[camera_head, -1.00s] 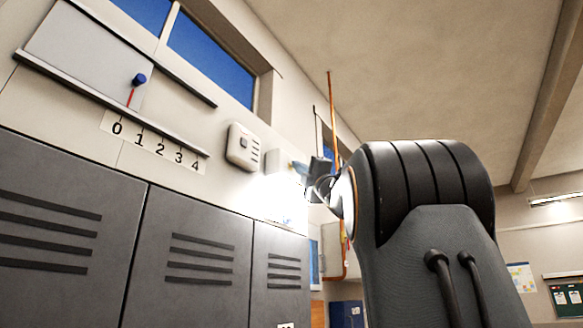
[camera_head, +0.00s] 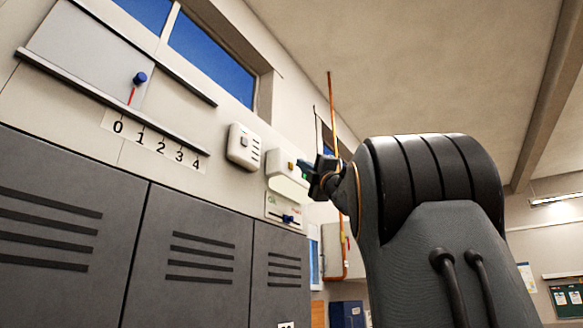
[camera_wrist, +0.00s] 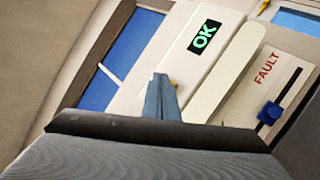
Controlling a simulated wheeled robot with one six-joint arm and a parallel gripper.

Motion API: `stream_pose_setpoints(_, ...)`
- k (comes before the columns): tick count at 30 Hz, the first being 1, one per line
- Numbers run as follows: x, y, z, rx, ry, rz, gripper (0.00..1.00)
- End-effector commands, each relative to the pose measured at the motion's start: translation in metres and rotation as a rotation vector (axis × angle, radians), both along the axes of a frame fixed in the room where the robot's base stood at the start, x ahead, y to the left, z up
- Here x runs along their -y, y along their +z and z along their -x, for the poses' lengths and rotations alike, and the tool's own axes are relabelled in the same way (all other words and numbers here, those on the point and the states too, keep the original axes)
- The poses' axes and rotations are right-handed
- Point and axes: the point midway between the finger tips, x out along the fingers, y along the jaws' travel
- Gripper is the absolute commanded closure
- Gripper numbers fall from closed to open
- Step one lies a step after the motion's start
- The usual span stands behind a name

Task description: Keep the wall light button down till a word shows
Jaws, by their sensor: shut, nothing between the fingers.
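The wall light (camera_head: 283,184) is a white unit with a rounded lamp bar, on the wall above the lockers. Its lamp is unlit. In the wrist view the lamp bar (camera_wrist: 232,72) runs diagonally, and a dark display (camera_wrist: 204,37) beside it shows "OK" in green.
Below the light is a panel with a blue slider knob (camera_head: 289,218); the wrist view reads "FAULT" there. A white box (camera_head: 243,147) is left of the light. Farther left is a sliding panel (camera_head: 85,50) over a numbered scale. Grey lockers (camera_head: 190,255) stand below.

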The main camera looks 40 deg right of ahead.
Motion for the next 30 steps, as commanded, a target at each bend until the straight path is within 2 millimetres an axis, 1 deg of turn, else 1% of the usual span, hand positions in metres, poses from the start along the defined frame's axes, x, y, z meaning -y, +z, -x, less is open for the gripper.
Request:
stream_pose_setpoints(8,0.001,0.000,0.003,0.000,-0.001,0.000,1.00)
stream_pose_setpoints(21,0.016,0.000,0.038,0.000,-0.003,0.001,1.00)
stream_pose_setpoints(25,0.019,0.000,0.045,0.000,-0.001,-0.001,1.00)
stream_pose_setpoints(30,0.019,0.000,0.046,0.000,0.001,-0.001,1.00)
